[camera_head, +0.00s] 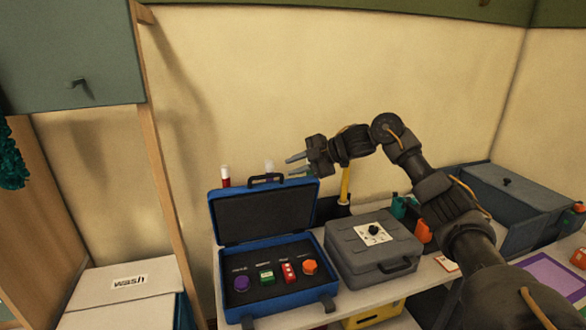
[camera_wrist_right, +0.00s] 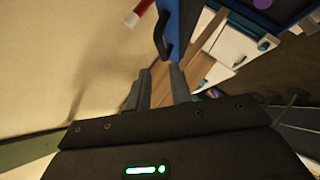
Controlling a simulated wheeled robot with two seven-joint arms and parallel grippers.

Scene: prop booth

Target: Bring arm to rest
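My right arm comes in from the lower right in the head view. Its gripper (camera_head: 297,165) is raised in front of the wall, above and beyond the open lid of a blue case (camera_head: 264,213). The two fingers are apart with nothing visible between them. In the right wrist view the gripper (camera_wrist_right: 158,85) also shows its fingers apart and empty, with the case's handle (camera_wrist_right: 163,36) beyond the tips. My left gripper is in neither view.
The blue case holds a purple, a green, a red and an orange piece. A grey closed case (camera_head: 350,252) stands beside it. A white box marked "wash" (camera_head: 115,300) is at lower left. A larger grey-blue box (camera_head: 520,205) stands at the right.

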